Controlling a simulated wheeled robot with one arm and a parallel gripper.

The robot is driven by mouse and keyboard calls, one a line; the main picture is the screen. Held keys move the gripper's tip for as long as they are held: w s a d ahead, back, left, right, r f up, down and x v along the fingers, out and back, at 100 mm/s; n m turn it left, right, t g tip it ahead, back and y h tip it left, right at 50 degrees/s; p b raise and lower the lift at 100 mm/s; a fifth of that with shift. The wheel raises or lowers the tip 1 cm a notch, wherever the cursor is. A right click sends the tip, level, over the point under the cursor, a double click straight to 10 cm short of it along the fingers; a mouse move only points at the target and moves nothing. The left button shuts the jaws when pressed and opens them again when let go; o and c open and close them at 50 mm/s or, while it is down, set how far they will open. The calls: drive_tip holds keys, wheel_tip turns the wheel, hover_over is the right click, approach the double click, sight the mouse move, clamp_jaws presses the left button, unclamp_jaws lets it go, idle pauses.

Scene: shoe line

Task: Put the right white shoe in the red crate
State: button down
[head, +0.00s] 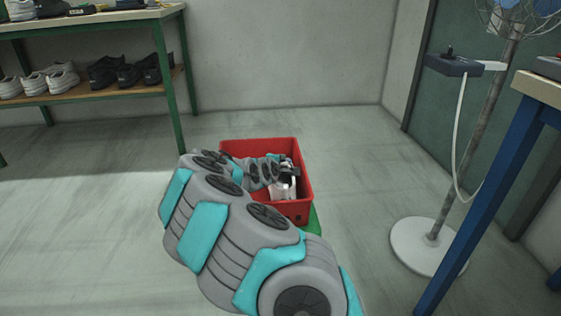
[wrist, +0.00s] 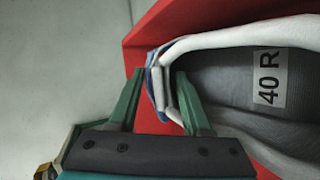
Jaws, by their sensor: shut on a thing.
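The red crate (head: 297,211) stands on the floor in the middle of the head view, partly hidden by my arm. My gripper (head: 288,168) reaches down into the crate's opening. It is shut on a white shoe (head: 281,190), which shows at the opening. In the wrist view, my gripper's green fingers (wrist: 159,80) pinch the wall of the white shoe (wrist: 225,42). The shoe's dark grey insole has a label reading "40 R". Red crate wall (wrist: 165,28) shows behind and beside the shoe. I cannot tell whether the shoe touches the crate's bottom.
A green-legged shelf (head: 90,92) with several white and black shoes stands at the back left. A fan stand (head: 430,240) with a round base and a blue-legged table (head: 500,190) are at the right. The floor left of the crate is clear.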

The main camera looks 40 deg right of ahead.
drive_tip(key=shift+c, duration=1.3)
unclamp_jaws()
drive_tip(key=shift+f, duration=0.1)
drive_tip(key=v, duration=0.7)
drive_tip(key=shift+s+a+p, duration=0.15)
drive_tip(key=shift+a+p, duration=0.2)
drive_tip(key=shift+p, duration=0.05)
drive_tip(key=shift+r, duration=0.2)
